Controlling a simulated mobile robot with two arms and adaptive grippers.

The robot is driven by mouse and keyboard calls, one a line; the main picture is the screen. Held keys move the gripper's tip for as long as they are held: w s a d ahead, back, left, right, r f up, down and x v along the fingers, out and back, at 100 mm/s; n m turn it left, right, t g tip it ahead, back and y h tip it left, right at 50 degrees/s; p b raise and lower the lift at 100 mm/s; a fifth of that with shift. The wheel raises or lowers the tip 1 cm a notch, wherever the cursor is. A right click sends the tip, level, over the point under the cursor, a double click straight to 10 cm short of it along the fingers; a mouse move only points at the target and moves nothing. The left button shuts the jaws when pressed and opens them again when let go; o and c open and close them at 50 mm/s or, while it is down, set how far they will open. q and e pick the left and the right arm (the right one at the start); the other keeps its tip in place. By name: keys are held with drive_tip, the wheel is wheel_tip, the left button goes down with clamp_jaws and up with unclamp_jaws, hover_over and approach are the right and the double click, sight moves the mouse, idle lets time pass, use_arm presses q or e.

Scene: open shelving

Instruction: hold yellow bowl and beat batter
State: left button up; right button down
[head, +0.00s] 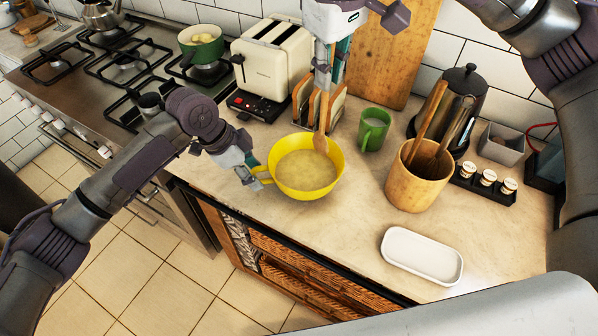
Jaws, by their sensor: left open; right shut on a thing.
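The yellow bowl (325,188) stands on the counter near its front edge, with pale batter (305,170) in it. Its small handle (263,175) points left. My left gripper (252,177) is open at this handle; I cannot tell whether it touches it. My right gripper (325,88) is above the back of the bowl, shut on a wooden spoon (320,143). The spoon points down, its head at the bowl's far rim. I cannot tell whether its tip touches the batter.
A toaster (270,65) and a rack with toast (308,105) stand behind the bowl. A green mug (374,130) and a wooden utensil holder (415,185) stand to the right. A white dish (422,256) lies front right. A stove (115,60) is at the left.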

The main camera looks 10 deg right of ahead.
use_arm(q)
drive_tip(key=v, duration=1.1)
drive_tip(key=shift+a+r, duration=0.15)
drive_tip(key=shift+r, duration=0.25)
